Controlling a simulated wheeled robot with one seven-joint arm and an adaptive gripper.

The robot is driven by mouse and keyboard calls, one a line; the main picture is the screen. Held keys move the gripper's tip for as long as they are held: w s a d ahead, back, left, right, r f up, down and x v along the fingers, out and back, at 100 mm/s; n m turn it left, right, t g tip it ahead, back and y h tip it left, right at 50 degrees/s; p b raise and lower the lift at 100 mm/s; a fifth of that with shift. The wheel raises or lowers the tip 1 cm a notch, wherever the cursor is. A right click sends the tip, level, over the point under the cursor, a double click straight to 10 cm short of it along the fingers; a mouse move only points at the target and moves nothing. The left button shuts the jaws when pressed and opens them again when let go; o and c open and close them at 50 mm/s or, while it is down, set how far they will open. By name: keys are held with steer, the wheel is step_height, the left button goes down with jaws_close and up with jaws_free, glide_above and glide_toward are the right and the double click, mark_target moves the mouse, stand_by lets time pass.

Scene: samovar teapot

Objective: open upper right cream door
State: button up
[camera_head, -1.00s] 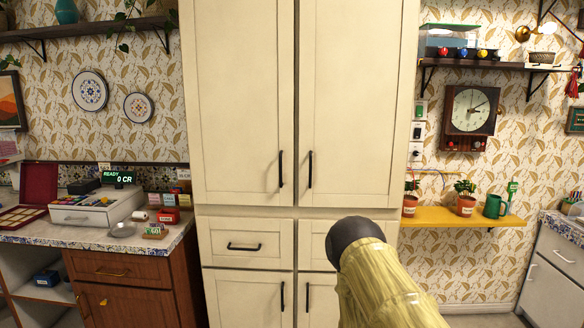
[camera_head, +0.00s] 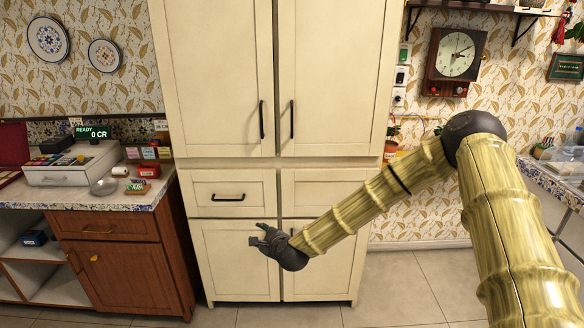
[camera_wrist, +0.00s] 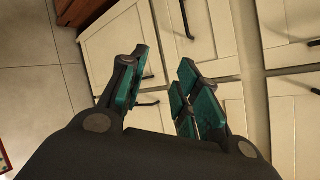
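The upper right cream door (camera_head: 335,80) is closed, with a vertical black handle (camera_head: 292,119) near its left edge. My gripper (camera_head: 258,235) is in front of the lower doors, well below that handle and to its left. In the wrist view my gripper (camera_wrist: 160,88) is open, with a clear gap between its teal-padded fingers and nothing in it. Cabinet fronts with black handles show beyond the fingers, tilted in that view. My forearm hides part of the lower right drawer and door.
The upper left door (camera_head: 215,80) is closed beside it, with its own handle (camera_head: 262,119). A counter with a cash register (camera_head: 72,163) stands at the left. A wall clock (camera_head: 454,54) hangs at the right. Tiled floor (camera_head: 390,285) is clear in front.

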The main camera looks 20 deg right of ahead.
steer(key=w+d+r+m+t+h, duration=0.1)
steer(key=w+d+r+m+t, duration=0.2)
steer(key=r, duration=0.4)
steer(key=w+d+r+m+h, duration=0.1)
steer(key=w+d+r+m, duration=0.3)
steer(key=r, duration=0.3)
steer(key=m+t+h+p, duration=0.2)
steer(key=m+h, duration=0.1)
steer(key=m, duration=0.3)
glide_toward(292, 120)
steer(key=w+p, duration=0.1)
steer(key=w, duration=0.2)
steer(key=w+d+p, duration=0.1)
steer(key=w, duration=0.3)
steer(key=w+p, duration=0.1)
steer(key=w, duration=0.2)
steer(key=shift+w+d+f+p, duration=0.2)
steer(key=shift+w+f+p, duration=0.05)
steer(key=shift+p, duration=0.1)
jaws_close()
